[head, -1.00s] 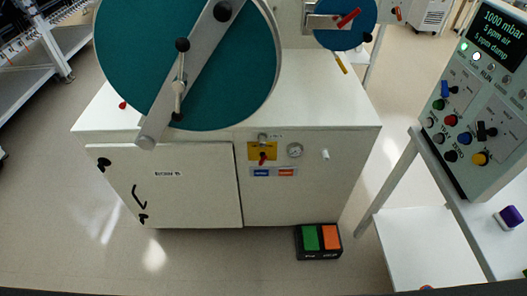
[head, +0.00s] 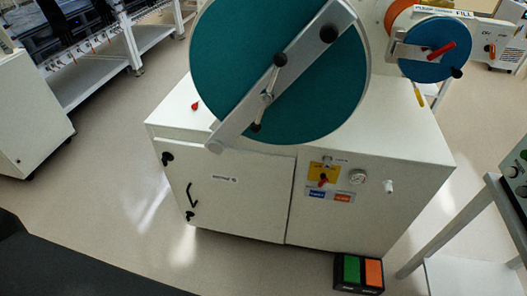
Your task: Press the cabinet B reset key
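A white cabinet (head: 320,215) with a large teal round door (head: 280,65) stands in the middle; the small label on its lower door is too blurred to read. A grey-green control panel (head: 519,158) shows only as a sliver at the right edge, with a couple of dark knobs on it. I cannot make out a key marked as the cabinet B reset. Neither of my grippers is in view.
A foot pedal box with a green pad (head: 352,270) and an orange pad (head: 374,272) sits on the floor before the cabinet. A white-legged stand (head: 446,232) is at the right. A white cabinet (head: 30,120) stands at the left, with open floor between.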

